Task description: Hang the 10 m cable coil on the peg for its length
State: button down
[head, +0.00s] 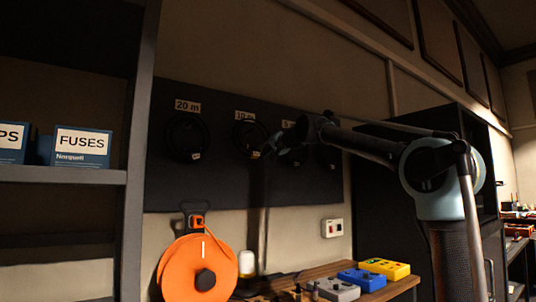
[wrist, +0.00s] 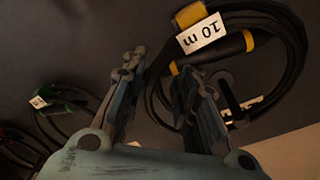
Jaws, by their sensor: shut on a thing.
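The 10 m cable coil (head: 237,137) is black and is at the board below the "10 m" label (head: 244,115). In the wrist view the coil (wrist: 298,62) has yellow wraps and a white "10 m" tag (wrist: 203,34), seen upside down. A dark peg (wrist: 229,93) shows inside the loop, so the coil appears to be around it; whether it bears on the peg I cannot tell.
A 20 m coil (head: 171,140) hangs left on the dark board (head: 220,190). A green-tied coil (wrist: 60,108) hangs beside in the wrist view. Below are an orange cable reel (head: 180,262) and a bench with grey, blue (head: 362,279) and yellow boxes. A shelf stands left.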

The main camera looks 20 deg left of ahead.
jog(key=shift+w+a+f, duration=0.4)
jog(key=shift+a+f, duration=0.05)
jog(key=shift+w+a+f, duration=0.1)
jog(key=shift+a+f, duration=0.05)
jog(key=shift+f, duration=0.2)
dwell(0.4)
jog(key=c, duration=1.2)
grip_release()
jog(key=v, duration=1.2)
jog(key=shift+w, duration=0.15)
jog(key=shift+f, duration=0.15)
